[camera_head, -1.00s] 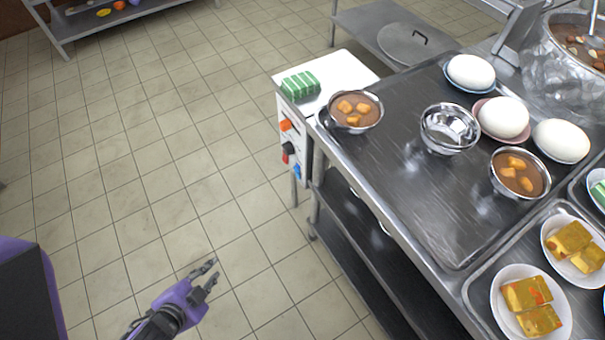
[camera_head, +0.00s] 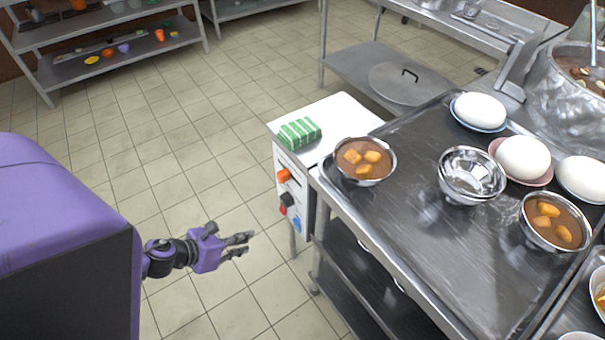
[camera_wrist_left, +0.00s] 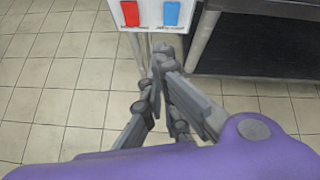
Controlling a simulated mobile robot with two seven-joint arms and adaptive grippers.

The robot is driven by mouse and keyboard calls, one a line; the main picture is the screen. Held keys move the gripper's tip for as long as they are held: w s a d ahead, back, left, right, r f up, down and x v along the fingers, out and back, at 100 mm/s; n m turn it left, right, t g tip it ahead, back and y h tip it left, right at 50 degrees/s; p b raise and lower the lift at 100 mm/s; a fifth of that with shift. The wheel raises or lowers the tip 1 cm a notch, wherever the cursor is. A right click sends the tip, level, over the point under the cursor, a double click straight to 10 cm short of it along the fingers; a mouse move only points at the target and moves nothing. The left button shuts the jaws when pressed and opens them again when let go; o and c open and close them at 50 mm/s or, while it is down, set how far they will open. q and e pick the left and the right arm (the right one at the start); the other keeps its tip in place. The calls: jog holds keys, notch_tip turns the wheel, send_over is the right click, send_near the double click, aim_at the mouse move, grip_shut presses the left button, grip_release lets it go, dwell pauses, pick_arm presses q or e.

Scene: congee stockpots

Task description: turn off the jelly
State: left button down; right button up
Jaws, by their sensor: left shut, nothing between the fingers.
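The white unit (camera_head: 354,112) beside the steel counter carries green-and-white striped blocks (camera_head: 299,132) on top. Its front panel has an orange switch (camera_head: 283,175), a black switch (camera_head: 287,200), a red switch (camera_head: 282,211) and a blue switch (camera_head: 297,223). The red switch (camera_wrist_left: 131,13) and blue switch (camera_wrist_left: 171,13) also show at the top of the left wrist view, with labels too small to read. My left gripper (camera_head: 246,243) is shut and empty, apart from the panel, to its left and slightly lower. In the wrist view its fingers (camera_wrist_left: 162,65) point toward the panel's lower edge. My right gripper is out of view.
A shelf rack (camera_head: 120,50) stands at the back left. The tiled floor (camera_head: 215,120) between is clear.

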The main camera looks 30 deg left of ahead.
aim_at(296, 226)
pick_arm(q)
jog(key=m, duration=0.1)
jog(key=d+m, duration=0.1)
jog(key=m, duration=0.1)
jog(key=shift+s+f, duration=0.1)
jog(key=shift+s, duration=0.1)
jog(key=w+d+r+x, duration=0.1)
jog(key=r+x, duration=0.1)
jog(key=x, duration=1.1)
jog(key=shift+w+r, duration=0.2)
jog(key=shift+w, duration=0.05)
